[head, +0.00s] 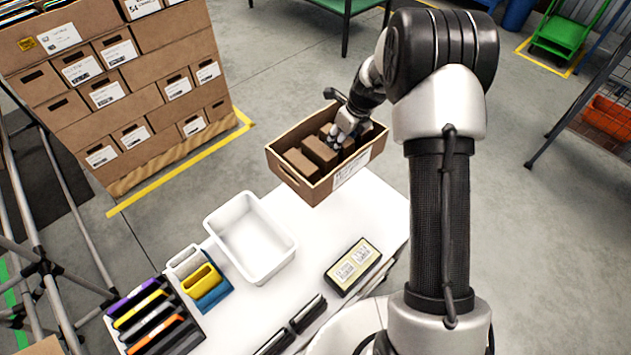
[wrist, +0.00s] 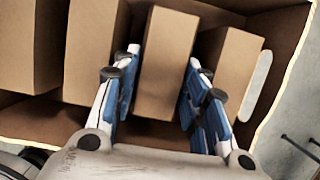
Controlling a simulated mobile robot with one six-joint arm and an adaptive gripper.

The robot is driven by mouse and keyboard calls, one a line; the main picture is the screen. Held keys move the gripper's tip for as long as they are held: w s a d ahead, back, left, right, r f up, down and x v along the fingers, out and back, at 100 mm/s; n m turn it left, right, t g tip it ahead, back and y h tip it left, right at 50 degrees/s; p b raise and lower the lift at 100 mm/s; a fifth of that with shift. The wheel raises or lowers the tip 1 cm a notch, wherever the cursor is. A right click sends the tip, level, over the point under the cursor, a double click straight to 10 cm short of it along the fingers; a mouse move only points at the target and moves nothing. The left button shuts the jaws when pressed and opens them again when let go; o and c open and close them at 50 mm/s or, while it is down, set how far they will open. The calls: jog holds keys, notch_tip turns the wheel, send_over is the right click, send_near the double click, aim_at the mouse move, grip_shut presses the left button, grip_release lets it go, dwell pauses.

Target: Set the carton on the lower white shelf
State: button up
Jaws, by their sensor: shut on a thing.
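A plain brown carton (wrist: 170,35) stands between the two blue-padded fingers of my gripper (wrist: 162,62) in the wrist view. The fingers are shut on its sides. It is still among other brown cartons, with one (wrist: 228,65) to its right and others (wrist: 95,50) to its left. They stand in a row in an open cardboard box (head: 330,184), seen in the head view at the far end of a white surface (head: 305,255). There my gripper (head: 341,137) reaches down into the box and partly hides the held carton. I cannot identify a separate lower white shelf.
An empty white bin (head: 250,238), coloured holders (head: 200,280), a tray of folders (head: 152,318) and a dark labelled case (head: 352,266) occupy the white surface. Stacked cardboard boxes (head: 115,85) stand left. Bare white surface lies between bin and case.

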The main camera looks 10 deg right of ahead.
notch_tip(320, 180, down, 20)
jog(key=b, duration=0.6)
jog(key=shift+s+d+r, duration=0.1)
jog(key=shift+s, duration=0.05)
jog(key=shift+r, duration=0.1)
jog(key=o, duration=0.7)
jog(key=shift+f, duration=0.2)
jog(key=o, duration=0.5)
jog(key=shift+r, duration=0.15)
